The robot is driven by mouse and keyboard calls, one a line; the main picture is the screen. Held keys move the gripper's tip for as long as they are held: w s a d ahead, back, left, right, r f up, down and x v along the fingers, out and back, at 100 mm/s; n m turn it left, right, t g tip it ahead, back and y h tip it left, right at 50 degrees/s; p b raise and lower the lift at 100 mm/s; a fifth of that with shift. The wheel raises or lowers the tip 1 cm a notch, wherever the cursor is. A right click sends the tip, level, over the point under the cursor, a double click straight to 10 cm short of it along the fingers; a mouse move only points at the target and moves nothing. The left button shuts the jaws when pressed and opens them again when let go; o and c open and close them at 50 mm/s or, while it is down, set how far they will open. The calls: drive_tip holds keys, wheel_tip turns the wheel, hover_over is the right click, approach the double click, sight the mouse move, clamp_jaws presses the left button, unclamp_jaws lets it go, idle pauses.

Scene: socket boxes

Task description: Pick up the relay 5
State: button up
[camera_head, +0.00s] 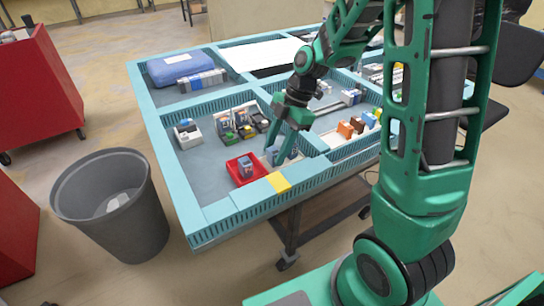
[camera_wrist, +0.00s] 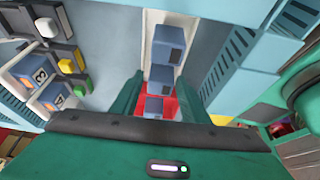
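My gripper (camera_head: 283,146) is low over the near compartment of the table, beside the red tray (camera_head: 264,172). In the wrist view its two green fingers (camera_wrist: 164,78) stand apart. Three blue-grey blocks, likely relays, show in a row in the gap: a far one (camera_wrist: 168,42), a middle one (camera_wrist: 163,77) and a near one (camera_wrist: 154,107) at the red tray. I cannot read a 5 on any of them. No block is visibly clamped. In the head view one block (camera_head: 245,167) sits in the red tray; the place under my gripper is partly hidden by it.
A white box (camera_head: 188,133) and dark boxes with relays (camera_head: 240,125) stand left of my gripper. In the wrist view, blocks marked 3 (camera_wrist: 40,75) lie at left. A slotted blue divider (camera_head: 312,143) is close at right. Grey floor lies between the boxes and the red tray.

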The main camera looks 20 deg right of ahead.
drive_tip(key=c, duration=0.8)
drive_tip(key=shift+c, duration=0.2)
drive_tip(key=shift+r, duration=0.15)
